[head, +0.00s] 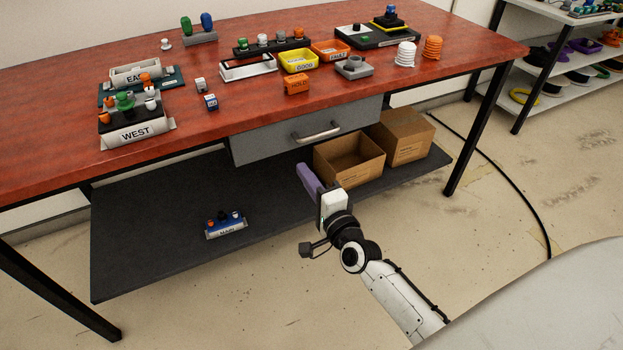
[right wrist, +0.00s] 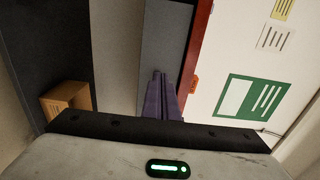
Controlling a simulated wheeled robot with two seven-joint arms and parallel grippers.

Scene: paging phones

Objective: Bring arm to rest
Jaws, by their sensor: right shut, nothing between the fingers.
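My right gripper (head: 308,180) is in front of the table, below its front edge and over the lower shelf's front area. Its purple fingers are together with nothing between them. The right wrist view also shows the closed purple fingers (right wrist: 162,97), with the grey drawer behind them. My right arm comes in from the lower right of the head view. My left gripper is not in the head view.
The red table (head: 50,125) bears phones, trays and small parts. Its grey drawer (head: 300,130) is shut. On the dark lower shelf (head: 150,225) are an open cardboard box (head: 350,172), a closed box (head: 405,140) and a blue MAIN unit (head: 226,228). Floor at right is mostly clear.

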